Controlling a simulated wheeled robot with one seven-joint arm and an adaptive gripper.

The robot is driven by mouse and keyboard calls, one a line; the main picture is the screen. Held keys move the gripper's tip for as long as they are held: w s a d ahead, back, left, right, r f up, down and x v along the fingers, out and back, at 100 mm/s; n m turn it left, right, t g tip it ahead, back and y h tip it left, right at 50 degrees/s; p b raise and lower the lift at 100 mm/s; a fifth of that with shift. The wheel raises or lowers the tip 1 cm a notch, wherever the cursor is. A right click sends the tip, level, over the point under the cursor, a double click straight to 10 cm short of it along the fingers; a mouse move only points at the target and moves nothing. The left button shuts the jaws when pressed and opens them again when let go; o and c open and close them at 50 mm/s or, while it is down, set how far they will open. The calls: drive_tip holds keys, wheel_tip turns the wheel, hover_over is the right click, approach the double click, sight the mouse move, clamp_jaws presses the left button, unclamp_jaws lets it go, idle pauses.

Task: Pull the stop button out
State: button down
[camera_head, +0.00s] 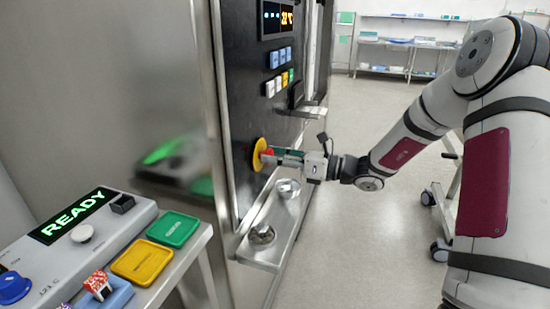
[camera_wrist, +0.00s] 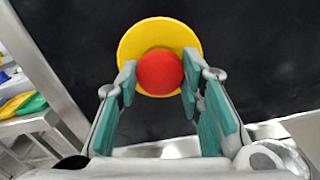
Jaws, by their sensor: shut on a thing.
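The stop button (camera_wrist: 160,73) is a red round knob on a yellow disc (camera_wrist: 128,45), mounted on the dark panel. In the head view, the red knob (camera_head: 267,153) shows in front of the yellow disc (camera_head: 258,155), low on the panel. My gripper (camera_head: 275,155) reaches it from the right. In the wrist view, my gripper's (camera_wrist: 158,85) two teal-padded fingers stand on either side of the red knob, shut on it. The fingertips hide the knob's side edges.
A steel ledge (camera_head: 255,249) with two shiny round knobs lies below the button. Rows of small buttons (camera_head: 280,84) and a lit display sit above it. A side table at left holds a console reading READY (camera_head: 75,214), a green tray (camera_head: 173,229) and a yellow tray (camera_head: 142,261).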

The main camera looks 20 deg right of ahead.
drive_tip(key=shift+s+d+p, duration=0.35)
drive_tip(key=shift+d+p, duration=0.1)
drive_tip(key=shift+p, duration=0.15)
drive_tip(key=shift+f, duration=0.1)
drive_tip(key=c, duration=1.1)
unclamp_jaws()
drive_tip(key=shift+d, duration=0.1)
drive_tip(key=v, duration=1.2)
